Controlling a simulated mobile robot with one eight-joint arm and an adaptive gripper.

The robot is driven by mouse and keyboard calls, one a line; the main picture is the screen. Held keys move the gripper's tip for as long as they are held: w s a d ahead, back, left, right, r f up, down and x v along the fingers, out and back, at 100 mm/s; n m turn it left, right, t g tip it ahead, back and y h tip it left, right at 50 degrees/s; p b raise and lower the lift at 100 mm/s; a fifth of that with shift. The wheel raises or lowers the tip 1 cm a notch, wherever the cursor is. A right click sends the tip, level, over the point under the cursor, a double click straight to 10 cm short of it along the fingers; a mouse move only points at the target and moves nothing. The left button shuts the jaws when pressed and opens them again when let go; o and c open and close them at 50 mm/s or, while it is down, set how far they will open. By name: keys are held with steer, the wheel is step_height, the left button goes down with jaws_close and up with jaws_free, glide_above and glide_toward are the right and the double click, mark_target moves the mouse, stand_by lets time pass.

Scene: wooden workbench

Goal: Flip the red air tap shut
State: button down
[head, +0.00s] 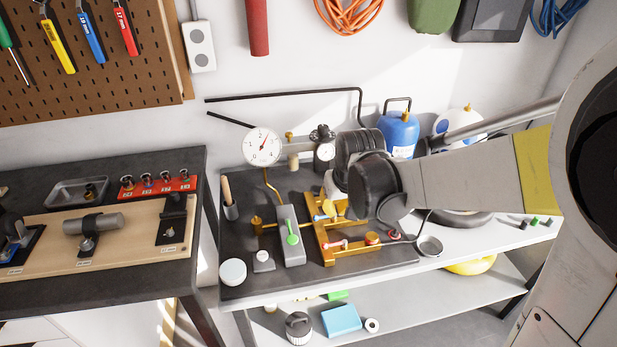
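A brass manifold (327,258) stands on the dark mat of the bench in the head view. A small red lever (335,245) lies across its front bar and looks like the red tap; it is too small to tell its valve position. A second small red part (394,235) sits at the manifold's right, by a thin dark hose. My arm reaches in from the right, and its dark wrist joints hang above and behind the manifold, covering part of it. My gripper's fingers cannot be made out; the wrist hides them.
A grey block with a green lever (291,233), a dial gauge (263,146) and a white round pot (232,271) stand left of the manifold. A blue tank (398,133) stands behind. A metal bowl (429,245) is at right. Another bench (100,270) is at left.

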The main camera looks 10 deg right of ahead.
mark_target(334, 244)
steer(key=shift+w+f, duration=0.3)
steer(key=shift+w, duration=0.3)
steer(key=shift+w+f, duration=0.3)
steer(key=shift+w, duration=0.25)
steer(key=b+x, duration=0.2)
steer(key=x, duration=0.3)
steer(key=b+x, duration=0.1)
steer(key=x, duration=0.4)
steer(key=shift+s+b, duration=0.2)
steer(key=shift+b, duration=0.15)
steer(key=s, duration=0.1)
steer(key=s+b, duration=0.1)
steer(key=s, duration=0.1)
steer(key=shift+s+f, duration=0.1)
steer(key=shift+f, duration=0.25)
steer(key=shift+s, duration=0.3)
